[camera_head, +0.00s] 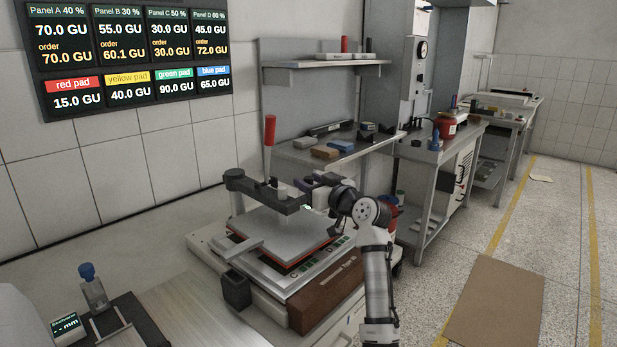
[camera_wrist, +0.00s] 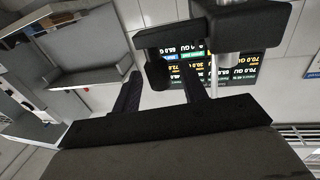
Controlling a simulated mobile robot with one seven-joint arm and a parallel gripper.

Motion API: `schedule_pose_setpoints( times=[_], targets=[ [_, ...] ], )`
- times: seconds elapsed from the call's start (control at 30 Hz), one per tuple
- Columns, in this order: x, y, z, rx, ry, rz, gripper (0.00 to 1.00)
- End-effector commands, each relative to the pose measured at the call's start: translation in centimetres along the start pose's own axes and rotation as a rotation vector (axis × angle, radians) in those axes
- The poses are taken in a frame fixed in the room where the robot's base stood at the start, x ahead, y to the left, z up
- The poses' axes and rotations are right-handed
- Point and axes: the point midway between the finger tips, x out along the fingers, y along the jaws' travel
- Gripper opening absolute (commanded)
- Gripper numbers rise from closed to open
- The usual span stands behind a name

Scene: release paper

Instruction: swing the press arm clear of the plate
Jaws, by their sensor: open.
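The dark press arm (camera_head: 262,191) reaches from its post at the left out over the back of the pale square plate (camera_head: 285,236). An upright lever with a red grip (camera_head: 269,131) rises behind the arm. My gripper (camera_head: 308,184) is open beside the arm's free right end, above the plate's back right. In the wrist view, the press arm (camera_wrist: 240,25) crosses the top right, and a dark round part hangs from its end. That part appears between the two fingers of my gripper (camera_wrist: 164,72); I cannot tell whether they touch it.
The plate sits on a press base with a brown front block (camera_head: 326,293). A bench with blocks (camera_head: 340,146) and a shelf (camera_head: 325,62) stand behind.

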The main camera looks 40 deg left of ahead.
Motion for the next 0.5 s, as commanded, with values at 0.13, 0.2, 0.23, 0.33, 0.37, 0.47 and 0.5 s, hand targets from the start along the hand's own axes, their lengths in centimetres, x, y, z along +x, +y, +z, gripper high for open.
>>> schedule_pose_setpoints(
  times=[0.13,0.2,0.23,0.33,0.37,0.47,0.5],
  targets=[
    [0.91,-0.06,0.05,0.000,-0.002,-0.001,0.43],
    [1.02,-0.06,0.07,-0.001,-0.001,0.000,0.43],
    [1.03,-0.05,0.08,-0.001,-0.001,0.000,0.43],
    [1.01,-0.05,0.09,-0.001,-0.001,0.000,0.43],
    [1.01,-0.04,0.08,-0.001,0.000,0.000,0.43],
    [0.99,-0.04,0.08,-0.001,-0.001,0.000,0.37],
    [0.99,-0.04,0.08,-0.001,-0.001,0.000,0.31]
  ],
)
